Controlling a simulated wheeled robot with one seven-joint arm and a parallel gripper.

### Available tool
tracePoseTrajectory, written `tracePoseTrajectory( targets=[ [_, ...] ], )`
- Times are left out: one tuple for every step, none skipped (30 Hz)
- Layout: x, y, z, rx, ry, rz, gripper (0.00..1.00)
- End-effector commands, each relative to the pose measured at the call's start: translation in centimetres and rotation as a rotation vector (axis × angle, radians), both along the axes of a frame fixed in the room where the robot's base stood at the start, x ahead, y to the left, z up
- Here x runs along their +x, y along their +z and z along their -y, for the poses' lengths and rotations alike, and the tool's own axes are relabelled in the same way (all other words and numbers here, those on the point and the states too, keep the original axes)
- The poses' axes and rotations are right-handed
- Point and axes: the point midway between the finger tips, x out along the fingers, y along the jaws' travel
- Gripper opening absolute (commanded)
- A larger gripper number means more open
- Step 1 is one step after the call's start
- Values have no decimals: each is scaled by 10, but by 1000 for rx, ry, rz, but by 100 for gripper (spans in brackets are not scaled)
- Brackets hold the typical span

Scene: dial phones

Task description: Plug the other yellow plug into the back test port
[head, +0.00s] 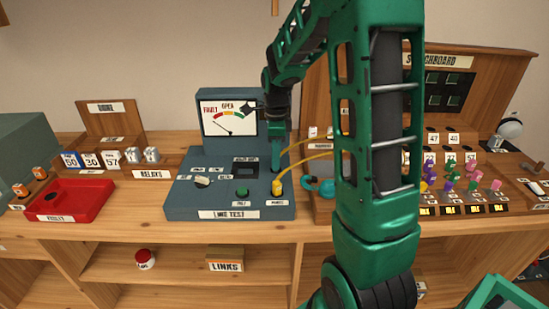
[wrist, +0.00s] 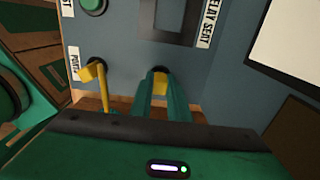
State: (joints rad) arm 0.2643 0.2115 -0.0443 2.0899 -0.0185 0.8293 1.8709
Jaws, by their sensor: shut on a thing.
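The blue-grey line test box (head: 228,201) stands on the bench with two ports at its right side. One yellow plug (head: 277,187) sits in the front port; it also shows at the left in the wrist view (wrist: 92,73). My gripper (head: 275,160) points down over the back port, behind that plug. In the wrist view its green fingers (wrist: 161,92) are shut on the other yellow plug (wrist: 161,79), whose end is at the dark back port (wrist: 158,70). The fingers hide much of this plug, so I cannot tell how deep it sits.
Yellow cords (head: 310,157) run right, behind my arm, toward the wooden switchboard (head: 470,70) with colored pegs. A red tray (head: 68,200) and the relay rack (head: 150,170) stand left of the box. A dial meter (head: 228,118) rises at the box's back.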

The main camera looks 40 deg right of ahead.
Motion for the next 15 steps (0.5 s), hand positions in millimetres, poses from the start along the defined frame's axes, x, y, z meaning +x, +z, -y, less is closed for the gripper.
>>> tracePoseTrajectory(
  targets=[
    [0,-1,0,1,0,-1,0],
    [0,-2,0,1,0,-1,0],
    [0,-2,0,0,0,0,0],
    [0,-3,0,0,0,0,0],
    [0,-4,0,0,0,0,0],
    [0,-4,0,0,0,0,0],
    [0,-5,0,0,0,0,0],
    [0,-5,0,0,0,0,0],
    [0,-6,0,0,1,0,0],
    [0,-7,0,0,0,0,0],
    [0,-7,0,-1,1,1,0],
    [0,-8,0,0,1,0,0],
    [0,-9,0,0,1,0,0],
    [0,-9,0,0,1,0,0],
    [0,-10,0,0,1,0,0]
  ],
)
